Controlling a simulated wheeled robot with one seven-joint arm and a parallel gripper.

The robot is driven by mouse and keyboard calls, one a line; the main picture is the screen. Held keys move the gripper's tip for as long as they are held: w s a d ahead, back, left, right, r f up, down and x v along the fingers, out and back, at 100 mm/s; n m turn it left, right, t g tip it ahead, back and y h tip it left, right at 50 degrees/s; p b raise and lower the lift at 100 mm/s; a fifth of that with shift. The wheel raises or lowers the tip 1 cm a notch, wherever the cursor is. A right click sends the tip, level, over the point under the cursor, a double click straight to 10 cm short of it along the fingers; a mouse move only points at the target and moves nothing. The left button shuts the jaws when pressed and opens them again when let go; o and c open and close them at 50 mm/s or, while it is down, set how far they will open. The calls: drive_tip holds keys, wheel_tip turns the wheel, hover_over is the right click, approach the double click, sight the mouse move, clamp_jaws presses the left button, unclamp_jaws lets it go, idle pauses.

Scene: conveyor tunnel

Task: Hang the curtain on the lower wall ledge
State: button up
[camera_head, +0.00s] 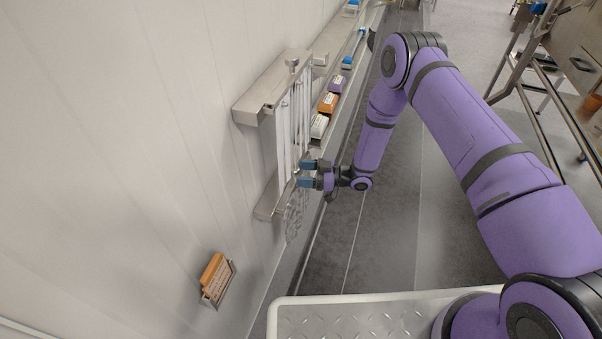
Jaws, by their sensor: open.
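The curtain (284,140), a set of narrow whitish strips, hangs along the wall from a metal rail. Its lower part looks clear and thin, and its bottom edge is hard to make out. An upper metal ledge (252,105) sticks out of the wall beside the top of the strips. The lower wall ledge (267,206) is a narrower metal piece below it, near the lower end of the strips. My gripper (305,174) has blue fingertips, spread apart, at the lower part of the curtain and right of the lower ledge. I cannot tell whether the fingers touch the strips.
An orange block sits in a wall holder (218,280) at the lower left. Orange (328,103), white (319,126) and purple blocks lie on a shelf along the wall beyond the curtain. A metal frame stands at the upper right. The grey floor (395,235) is clear.

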drive_tip(key=s+d, duration=0.1)
drive_tip(key=d, duration=0.8)
drive_tip(key=shift+d, duration=0.3)
idle(0.4)
